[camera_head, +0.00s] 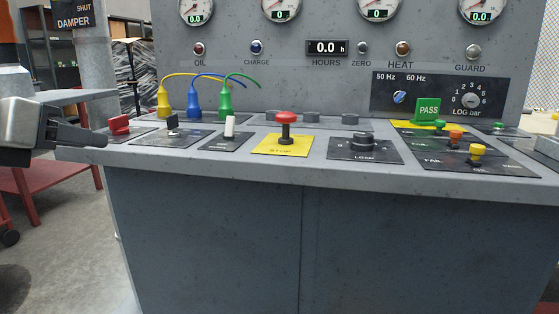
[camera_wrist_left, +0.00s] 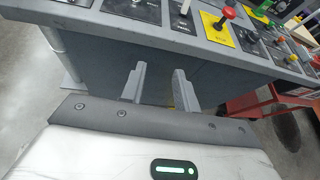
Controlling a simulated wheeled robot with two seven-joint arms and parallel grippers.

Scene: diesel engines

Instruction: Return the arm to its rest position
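My left gripper (camera_head: 98,139) comes in from the left in the head view, just off the left front corner of the control console (camera_head: 300,178). In the left wrist view its two fingers (camera_wrist_left: 158,86) stand apart with nothing between them, in front of the console's side. It is open and empty. A dark piece (camera_head: 548,147) at the right edge of the head view may be the tip of my right gripper. Only a sliver shows, so its state cannot be told.
A red rocker switch (camera_head: 120,125) sits close to the left gripper. The console top carries a red mushroom button (camera_head: 286,120), a load knob (camera_head: 363,144), a yellow button (camera_head: 477,153) and a green PASS tag (camera_head: 428,110). A red cart (camera_head: 50,182) stands at left. Floor shows between them.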

